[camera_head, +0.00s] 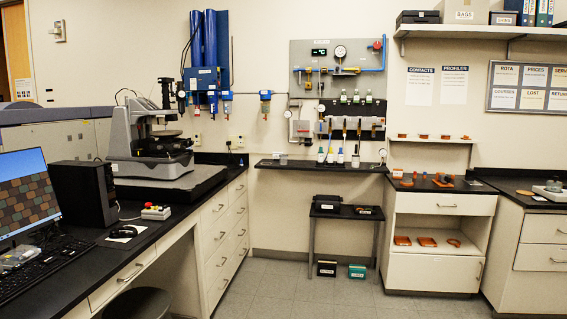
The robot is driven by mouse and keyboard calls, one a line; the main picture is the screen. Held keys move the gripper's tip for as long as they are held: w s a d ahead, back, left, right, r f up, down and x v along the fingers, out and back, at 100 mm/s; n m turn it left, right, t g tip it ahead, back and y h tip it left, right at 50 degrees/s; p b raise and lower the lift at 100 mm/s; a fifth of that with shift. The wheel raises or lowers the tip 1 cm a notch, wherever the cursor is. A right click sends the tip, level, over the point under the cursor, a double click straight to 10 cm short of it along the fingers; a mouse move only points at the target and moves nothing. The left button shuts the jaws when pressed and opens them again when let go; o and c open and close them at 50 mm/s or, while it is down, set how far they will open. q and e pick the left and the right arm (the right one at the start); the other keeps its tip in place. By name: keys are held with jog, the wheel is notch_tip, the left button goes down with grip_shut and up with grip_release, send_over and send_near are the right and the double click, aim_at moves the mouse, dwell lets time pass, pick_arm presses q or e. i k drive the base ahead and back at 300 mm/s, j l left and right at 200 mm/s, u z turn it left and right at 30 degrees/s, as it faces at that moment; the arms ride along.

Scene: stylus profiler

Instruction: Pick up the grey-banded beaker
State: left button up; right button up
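I cannot make out a grey-banded beaker for certain at this size. Several small bottles or vessels (330,156) stand upright on the narrow black wall shelf (300,166) in the middle of the view; their bands are too small to tell. Several small green-labelled vessels (356,97) are higher on the wall panel. Neither of my grippers is in view.
A stylus profiler (150,140) stands on the left bench, with a monitor (27,196) and computer tower (84,192) nearby. A small black table (345,211) stands below the wall shelf. Orange items lie on the white cabinet (440,205). The middle floor (300,290) is clear.

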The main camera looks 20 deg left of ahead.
aim_at(282, 158)
jog(key=i+j+u, duration=0.2)
jog(key=i, duration=0.15)
jog(key=i+u, duration=0.2)
jog(key=i, duration=0.15)
jog(key=i+u, duration=0.25)
jog(key=i, duration=1.75)
